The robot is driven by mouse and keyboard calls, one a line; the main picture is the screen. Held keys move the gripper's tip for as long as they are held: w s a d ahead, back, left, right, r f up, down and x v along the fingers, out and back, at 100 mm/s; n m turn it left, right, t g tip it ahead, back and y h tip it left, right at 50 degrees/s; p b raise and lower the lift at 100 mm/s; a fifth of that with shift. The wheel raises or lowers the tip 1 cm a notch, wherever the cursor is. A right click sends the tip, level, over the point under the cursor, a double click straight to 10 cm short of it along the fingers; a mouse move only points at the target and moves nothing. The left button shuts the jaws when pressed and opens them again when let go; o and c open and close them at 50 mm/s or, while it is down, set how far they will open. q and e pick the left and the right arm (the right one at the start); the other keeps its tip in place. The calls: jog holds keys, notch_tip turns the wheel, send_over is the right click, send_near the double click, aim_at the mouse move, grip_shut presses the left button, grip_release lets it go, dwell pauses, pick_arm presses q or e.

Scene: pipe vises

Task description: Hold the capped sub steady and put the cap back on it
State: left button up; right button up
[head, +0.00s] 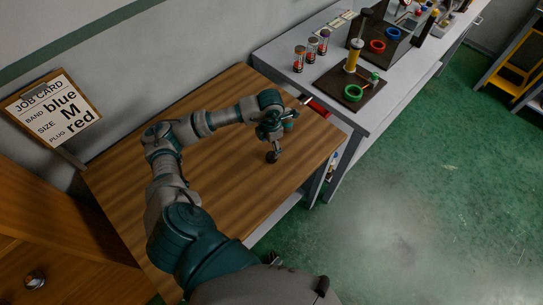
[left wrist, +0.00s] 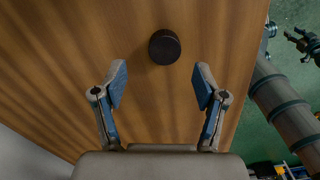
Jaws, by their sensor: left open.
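A dark round piece (left wrist: 165,46) lies on the wooden table, just beyond my left fingertips in the left wrist view. It looks like a short black cylinder with a flat top. I cannot tell whether it is the cap alone or the capped sub. My left gripper (left wrist: 160,82) is open and empty, its two blue-padded fingers apart on the near side of the piece. In the head view my left gripper (head: 276,137) points down over the table, with a dark round shape (head: 271,157) below it. My right gripper (left wrist: 304,43) shows small at the right edge of the left wrist view.
The wooden table (head: 215,180) is otherwise largely clear. A job card (head: 52,108) reads blue, M, red.

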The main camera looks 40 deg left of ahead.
aim_at(270, 156)
pick_arm(q)
jog(key=shift+a+f, duration=0.1)
jog(key=shift+f, duration=0.05)
jog(key=f, duration=0.3)
jog(key=d+f, duration=0.1)
jog(key=shift+s+f, duration=0.2)
jog(key=shift+f, duration=0.2)
jog(key=shift+a, duration=0.2)
jog(key=c, duration=1)
